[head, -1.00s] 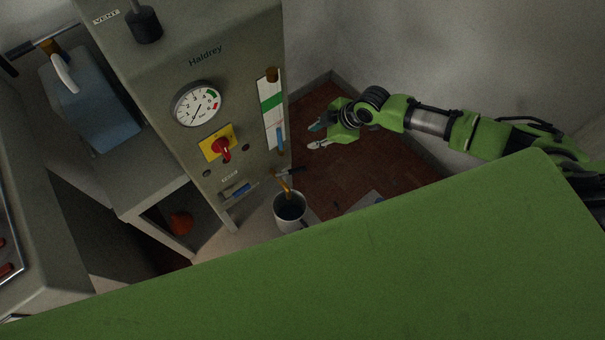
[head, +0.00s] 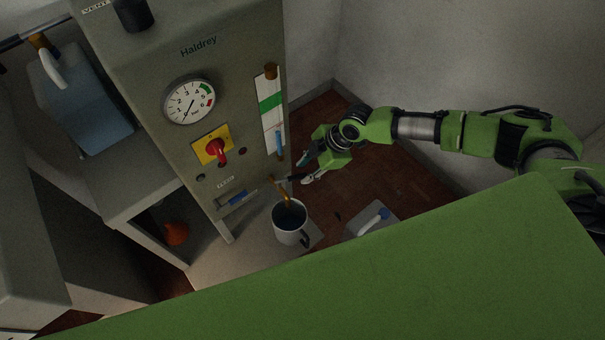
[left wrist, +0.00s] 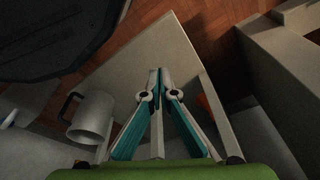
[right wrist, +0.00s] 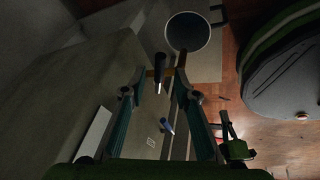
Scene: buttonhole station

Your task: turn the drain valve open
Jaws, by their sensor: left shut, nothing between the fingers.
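The drain valve is a brass spout (head: 283,190) with a black lever handle (head: 297,178) low on the right side of the grey machine (head: 215,55). In the right wrist view the black handle (right wrist: 160,70) lies between the fingertips. My right gripper (head: 304,172) is open beside the handle; its fingers (right wrist: 167,88) are apart. I cannot tell whether they touch it. A white mug (head: 287,235) with dark contents stands under the spout. My left gripper (left wrist: 159,76) is shut and empty, seen only in its wrist view; the mug (left wrist: 91,115) is left of it there.
The machine front carries a round gauge (head: 190,101), a red knob on a yellow plate (head: 205,143) and a sight glass (head: 272,115). A blue piece (head: 237,197) sits low on the front. A blue canister (head: 85,105) stands left.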

